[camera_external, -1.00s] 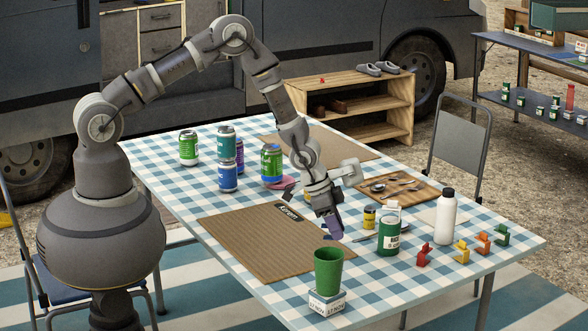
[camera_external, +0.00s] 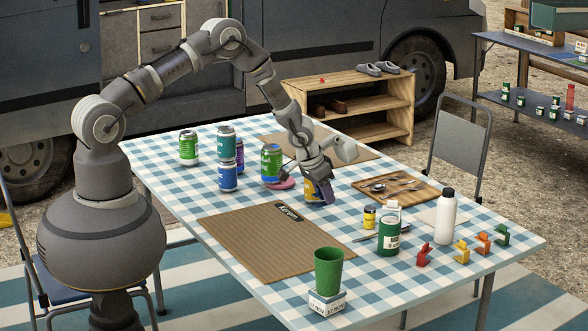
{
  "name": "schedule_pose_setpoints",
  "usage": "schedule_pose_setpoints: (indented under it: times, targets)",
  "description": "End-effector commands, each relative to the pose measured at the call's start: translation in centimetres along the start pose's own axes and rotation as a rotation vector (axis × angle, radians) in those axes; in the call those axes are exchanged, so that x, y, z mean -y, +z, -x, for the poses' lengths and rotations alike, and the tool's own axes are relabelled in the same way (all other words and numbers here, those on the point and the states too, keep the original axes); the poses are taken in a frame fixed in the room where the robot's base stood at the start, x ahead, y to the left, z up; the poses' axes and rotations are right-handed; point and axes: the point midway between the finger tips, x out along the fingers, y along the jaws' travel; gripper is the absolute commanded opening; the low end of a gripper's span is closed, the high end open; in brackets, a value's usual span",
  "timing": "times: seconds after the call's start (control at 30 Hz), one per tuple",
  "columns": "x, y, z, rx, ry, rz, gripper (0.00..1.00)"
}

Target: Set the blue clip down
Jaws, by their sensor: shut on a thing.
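My gripper (camera_external: 326,194) points down over the middle of the checkered table, just right of a yellow and blue can (camera_external: 312,190). It is shut on a small bluish-purple piece at its fingertips, which I take for the blue clip (camera_external: 327,193). The fingers hide much of its shape. I cannot tell whether it touches the tabletop. Similar clips stand at the right of the table: a red one (camera_external: 424,256), a yellow one (camera_external: 462,252), an orange one (camera_external: 483,242) and a green one (camera_external: 502,235).
A brown mat (camera_external: 262,250) lies front left of my gripper. A wooden tray (camera_external: 418,199) with cutlery, a yellow jar (camera_external: 369,217), a green can (camera_external: 388,238) and a white bottle (camera_external: 446,217) stand to the right. A green cup (camera_external: 328,270) is in front. Several cans stand at the back left.

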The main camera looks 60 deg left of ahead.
Motion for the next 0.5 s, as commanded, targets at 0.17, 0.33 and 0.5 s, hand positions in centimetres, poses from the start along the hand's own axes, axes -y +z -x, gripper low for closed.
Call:
schedule_pose_setpoints:
  times: [0.17,0.33,0.5]
  targets:
    - [0.0,-3.9,-2.5,-0.001,0.002,0.005,0.0]
    - [-0.1,-5.4,-3.1,0.001,0.0,-0.001,0.0]
    - [-0.1,-5.4,-4.7,0.004,0.001,0.0,0.0]
